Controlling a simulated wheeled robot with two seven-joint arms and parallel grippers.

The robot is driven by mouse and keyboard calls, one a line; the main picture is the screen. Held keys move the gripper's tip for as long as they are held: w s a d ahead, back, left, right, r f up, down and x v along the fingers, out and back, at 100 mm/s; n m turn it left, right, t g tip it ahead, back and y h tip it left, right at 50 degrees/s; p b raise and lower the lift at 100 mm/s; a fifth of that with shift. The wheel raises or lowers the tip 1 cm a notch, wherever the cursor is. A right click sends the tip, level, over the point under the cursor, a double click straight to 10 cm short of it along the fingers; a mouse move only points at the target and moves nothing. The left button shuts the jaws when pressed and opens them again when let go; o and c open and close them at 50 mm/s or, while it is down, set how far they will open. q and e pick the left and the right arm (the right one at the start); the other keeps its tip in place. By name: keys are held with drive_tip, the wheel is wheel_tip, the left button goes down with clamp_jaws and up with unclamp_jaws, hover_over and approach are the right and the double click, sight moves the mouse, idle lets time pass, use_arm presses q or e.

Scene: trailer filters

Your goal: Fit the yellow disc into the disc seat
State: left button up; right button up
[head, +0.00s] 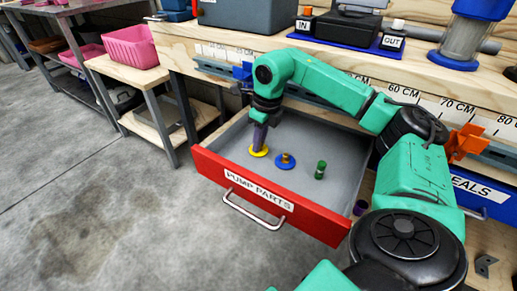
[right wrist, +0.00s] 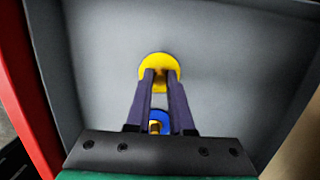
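The yellow disc (head: 258,152) is in the open red drawer, towards its left front. My right gripper (head: 261,138) points down onto it. In the right wrist view the yellow disc (right wrist: 148,62) is at the fingertips of the right gripper (right wrist: 160,78). The narrow-set fingers appear closed on its small raised knob. I cannot tell whether the disc touches the drawer floor. I cannot identify a disc seat for certain in either view. My left gripper is not in view.
A blue disc with a brass knob (head: 285,161) and a green cylinder (head: 320,170) stand in the drawer, right of the yellow disc. The drawer front (head: 235,186) reads "PUMP PARTS". On the bench are IN and OUT blocks and a clear cylinder (head: 463,40) with blue ends.

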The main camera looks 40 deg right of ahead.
clamp_jaws()
